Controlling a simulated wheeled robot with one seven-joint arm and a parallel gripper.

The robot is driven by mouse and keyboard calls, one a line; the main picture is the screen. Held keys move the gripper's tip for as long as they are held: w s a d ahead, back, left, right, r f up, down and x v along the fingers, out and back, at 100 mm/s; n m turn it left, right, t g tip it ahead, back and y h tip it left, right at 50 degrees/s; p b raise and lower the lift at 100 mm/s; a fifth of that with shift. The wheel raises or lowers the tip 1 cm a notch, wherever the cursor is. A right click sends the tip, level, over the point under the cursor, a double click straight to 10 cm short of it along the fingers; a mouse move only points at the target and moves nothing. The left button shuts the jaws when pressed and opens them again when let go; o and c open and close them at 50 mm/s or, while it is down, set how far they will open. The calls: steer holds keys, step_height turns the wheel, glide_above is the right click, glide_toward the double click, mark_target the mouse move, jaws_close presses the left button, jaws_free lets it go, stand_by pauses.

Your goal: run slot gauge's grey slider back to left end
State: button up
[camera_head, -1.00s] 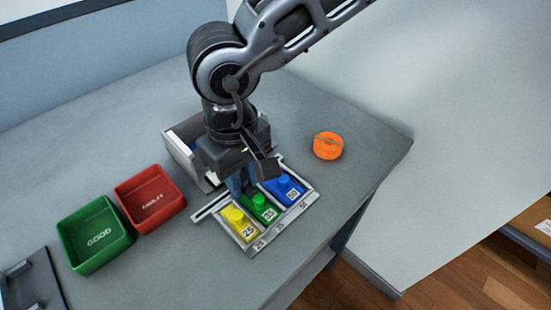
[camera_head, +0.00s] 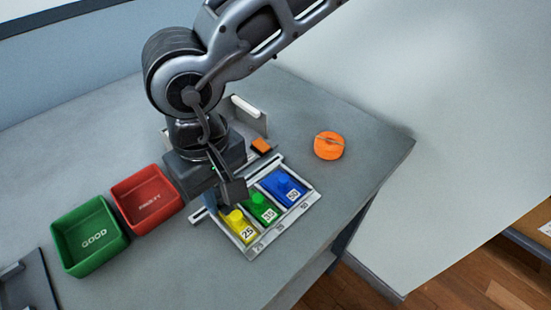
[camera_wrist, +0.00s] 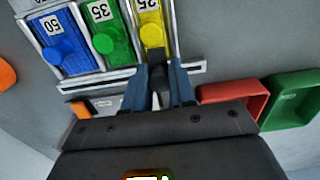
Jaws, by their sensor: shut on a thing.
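The slot gauge (camera_head: 284,228) lies on the bench, holding yellow (camera_head: 236,222), green (camera_head: 262,209) and blue (camera_head: 283,188) blocks marked 25, 35 and 50. A slotted rail (camera_wrist: 193,69) runs along its back side. My gripper (camera_head: 224,199) is down at this rail, behind the yellow block, near the rail's left end. In the wrist view, which is turned round, my blue fingers are shut on the grey slider (camera_wrist: 160,77). A short stretch of rail shows beyond the fingers, toward the bins.
A red bin (camera_head: 162,222) and a green bin (camera_head: 102,264) stand left of the gauge. A grey holder (camera_head: 256,121) with an orange piece (camera_head: 262,146) stands behind it. An orange roll (camera_head: 329,145) lies at the right. A dark tray (camera_head: 42,272) is at the lower left.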

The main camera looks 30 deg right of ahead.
mark_target(198, 221)
steer(key=shift+s+a+b, duration=0.2)
steer(key=shift+a, duration=0.5)
steer(key=shift+s+a+b, duration=0.25)
steer(key=shift+a, duration=0.4)
steer(key=shift+s+a+b, duration=0.2)
steer(key=shift+a, duration=0.5)
steer(key=o, duration=0.6)
steer(key=shift+a, duration=0.1)
steer(key=shift+c, duration=0.2)
steer(key=shift+r, duration=0.1)
steer(key=shift+r+p, duration=1.55)
steer(key=shift+r, duration=1.4)
